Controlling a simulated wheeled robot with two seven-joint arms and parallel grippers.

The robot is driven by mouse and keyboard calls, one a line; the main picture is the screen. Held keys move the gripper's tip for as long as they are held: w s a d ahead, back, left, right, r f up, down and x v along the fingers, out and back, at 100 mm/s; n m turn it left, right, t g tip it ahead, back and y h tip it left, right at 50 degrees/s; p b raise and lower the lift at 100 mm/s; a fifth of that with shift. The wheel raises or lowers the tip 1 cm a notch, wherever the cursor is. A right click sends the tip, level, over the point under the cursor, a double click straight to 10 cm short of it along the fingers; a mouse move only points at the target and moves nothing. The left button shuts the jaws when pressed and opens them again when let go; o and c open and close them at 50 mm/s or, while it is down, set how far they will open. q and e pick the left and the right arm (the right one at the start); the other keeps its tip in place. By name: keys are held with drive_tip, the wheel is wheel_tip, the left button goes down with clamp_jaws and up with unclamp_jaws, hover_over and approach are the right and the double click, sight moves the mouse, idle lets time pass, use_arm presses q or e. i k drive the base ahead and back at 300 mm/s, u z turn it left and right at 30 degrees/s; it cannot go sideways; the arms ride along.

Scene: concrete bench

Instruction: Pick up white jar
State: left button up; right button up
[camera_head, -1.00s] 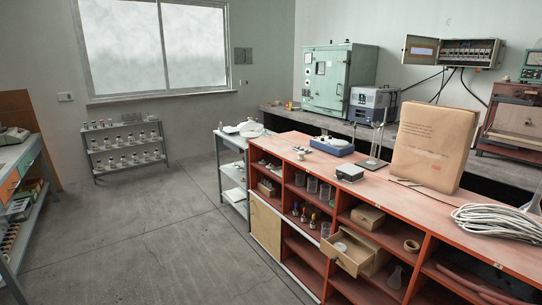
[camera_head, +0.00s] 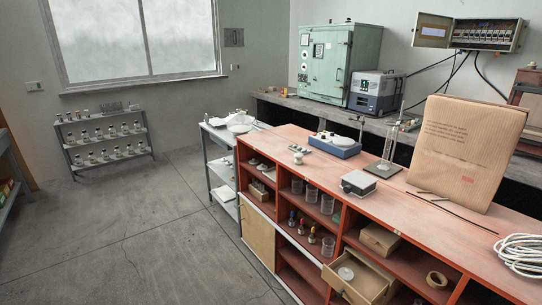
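No gripper of mine shows in the head view. A small white jar-like object (camera_head: 298,158) stands on the red bench top (camera_head: 455,215), left of a blue device with a white round top (camera_head: 337,145). Another small white round object (camera_head: 346,273) lies in the open drawer (camera_head: 330,280) at the bottom. Both are too small to tell for sure which is the white jar. Several small jars (camera_head: 105,133) stand on the low grey rack (camera_head: 150,140) by the window, too far off to make out well.
The concrete bench (camera_head: 290,102) runs along the back wall with a green cabinet (camera_head: 322,65) and a grey device (camera_head: 376,93). A brown paper package (camera_head: 468,150) and coiled white cable (camera_head: 522,254) are on the red bench. The floor (camera_head: 130,220) at left is clear.

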sight(297, 161)
drive_tip(key=z, duration=0.1)
drive_tip(key=i, duration=0.9)
drive_tip(key=z, duration=0.4)
